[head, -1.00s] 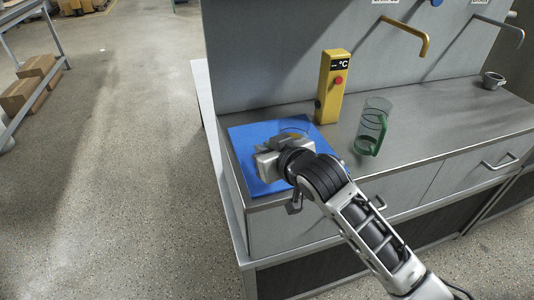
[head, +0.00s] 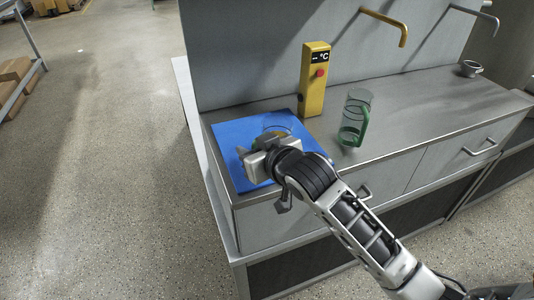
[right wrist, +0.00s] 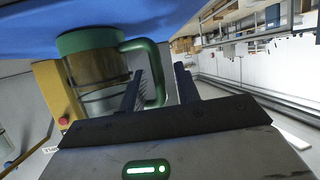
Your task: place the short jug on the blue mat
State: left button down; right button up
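The short jug (head: 277,130) is clear, with a green base and a green handle. It stands upright on the blue mat (head: 240,130), partly hidden behind my right gripper in the head view. In the right wrist view, which is upside down, the jug (right wrist: 95,70) has its base against the mat (right wrist: 150,15). My right gripper (right wrist: 158,69) is open, with one finger on each side of the handle and a gap visible beside it. In the head view the right gripper (head: 260,152) is low over the mat. My left gripper is not in view.
A tall clear jug (head: 352,112) with a green handle stands right of the mat. A yellow meter (head: 313,85) stands behind the mat. The counter between is clear.

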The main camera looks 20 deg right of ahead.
jog(key=v, duration=1.1)
jog(key=s+a+f+g, duration=0.1)
jog(key=s+f, duration=0.5)
jog(key=f, duration=0.3)
jog(key=s+a+f+g, duration=0.1)
jog(key=s+f, duration=0.5)
jog(key=f, duration=0.4)
jog(key=shift+a+m+y+p, duration=0.3)
jog(key=shift+a+m+p, duration=0.05)
jog(key=shift+a+m, duration=0.05)
jog(key=shift+r, duration=0.1)
jog(key=shift+p, duration=0.3)
